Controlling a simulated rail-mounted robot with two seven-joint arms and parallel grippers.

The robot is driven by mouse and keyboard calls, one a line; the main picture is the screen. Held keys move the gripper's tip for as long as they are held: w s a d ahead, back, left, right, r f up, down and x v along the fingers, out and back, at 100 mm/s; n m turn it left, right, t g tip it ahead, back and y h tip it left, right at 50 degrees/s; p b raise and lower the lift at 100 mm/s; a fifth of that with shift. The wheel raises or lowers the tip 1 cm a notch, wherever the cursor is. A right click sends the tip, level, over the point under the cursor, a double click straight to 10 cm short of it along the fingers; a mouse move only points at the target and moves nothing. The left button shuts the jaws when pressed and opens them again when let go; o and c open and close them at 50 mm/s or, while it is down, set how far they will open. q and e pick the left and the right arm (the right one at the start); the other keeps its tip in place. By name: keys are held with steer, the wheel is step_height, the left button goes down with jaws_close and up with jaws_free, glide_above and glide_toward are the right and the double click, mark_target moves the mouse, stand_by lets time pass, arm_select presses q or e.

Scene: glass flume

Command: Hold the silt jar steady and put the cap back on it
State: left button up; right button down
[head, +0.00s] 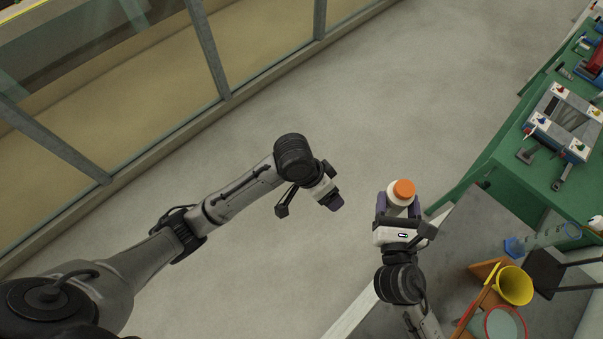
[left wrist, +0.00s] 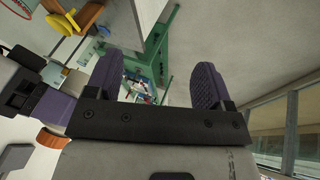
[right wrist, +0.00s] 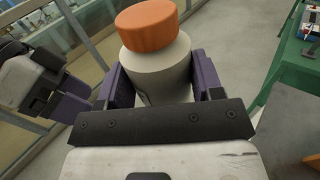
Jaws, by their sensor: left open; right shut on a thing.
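The silt jar (head: 397,203) is a pale, off-white jar held between the purple fingers of my right gripper (head: 399,201). The orange cap (head: 404,189) sits on top of the jar; I cannot tell whether it is screwed down. In the right wrist view the jar (right wrist: 158,75) stands between the fingers with the cap (right wrist: 147,26) over its mouth. My left gripper (head: 334,202) is open and empty, to the left of the jar and apart from it. The left wrist view shows nothing between its fingers (left wrist: 157,80); the orange cap (left wrist: 52,138) shows at the left.
A grey table (head: 455,245) at the lower right holds a yellow funnel (head: 513,286), a blue-based cylinder (head: 515,247) and other items. A green bench (head: 508,165) with tools stands at the right. The glass flume (head: 150,60) runs along the upper left. Open floor lies between.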

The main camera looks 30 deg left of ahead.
arm_select(q)
steer(key=s+a+f+n+y, duration=0.1)
steer(key=s+a+f, duration=0.1)
steer(key=s+a, duration=0.2)
steer(key=s+a+f+n+t+y, duration=0.1)
steer(key=s+a+f+y, duration=0.1)
steer(key=s, duration=0.9)
steer(key=s+a+f+n+y, duration=0.1)
steer(key=s+a+f, duration=0.3)
steer(key=s, duration=0.4)
steer(key=shift+a+f+t+y, duration=0.2)
steer(key=shift+a+t+y, duration=0.25)
steer(key=shift+a, duration=0.45)
arm_select(e)
steer(key=d+r+m+t+h, duration=0.1)
steer(key=d+r+m+h, duration=0.3)
steer(key=d+r+h, duration=0.3)
steer(key=w+d+r, duration=0.1)
steer(key=d+r, duration=0.3)
steer(key=d, duration=0.3)
steer(key=shift+d+m, duration=0.3)
steer(key=shift+d, duration=0.1)
